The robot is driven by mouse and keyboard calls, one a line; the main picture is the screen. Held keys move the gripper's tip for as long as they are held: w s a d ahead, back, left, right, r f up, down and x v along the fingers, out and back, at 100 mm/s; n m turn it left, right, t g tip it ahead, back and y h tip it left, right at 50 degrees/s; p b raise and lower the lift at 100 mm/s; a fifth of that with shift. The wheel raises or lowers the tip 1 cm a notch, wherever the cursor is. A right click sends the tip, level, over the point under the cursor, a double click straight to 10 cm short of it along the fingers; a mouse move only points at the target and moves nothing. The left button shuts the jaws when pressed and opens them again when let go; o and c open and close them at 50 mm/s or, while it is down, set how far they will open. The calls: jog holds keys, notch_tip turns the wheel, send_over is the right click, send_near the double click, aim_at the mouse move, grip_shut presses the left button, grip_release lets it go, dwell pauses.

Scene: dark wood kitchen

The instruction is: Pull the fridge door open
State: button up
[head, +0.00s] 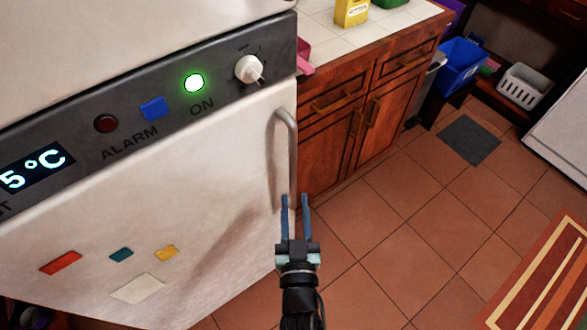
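The white fridge fills the left of the head view, and its door (130,230) looks shut. A grey vertical bar handle (291,150) runs down the door's right edge. My gripper (294,198) points up the picture at the lower part of the handle. Its two blue fingers are apart, and the handle's lower end appears close to the fingertips. I cannot tell whether the handle is between the fingers or touching them.
A dark panel (120,120) with a knob and a green light runs above the door. A wooden cabinet (365,110) with a tiled top stands to the fridge's right. The tiled floor (400,230) is clear, with a striped rug (545,285) at lower right.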

aim_at(293, 176)
jog(key=w, duration=0.4)
jog(key=w+b, duration=0.1)
jog(key=w, duration=0.3)
jog(key=shift+w+a, duration=0.2)
jog(key=shift+w, duration=0.1)
jog(key=shift+c, duration=0.2)
grip_shut()
dwell(0.9)
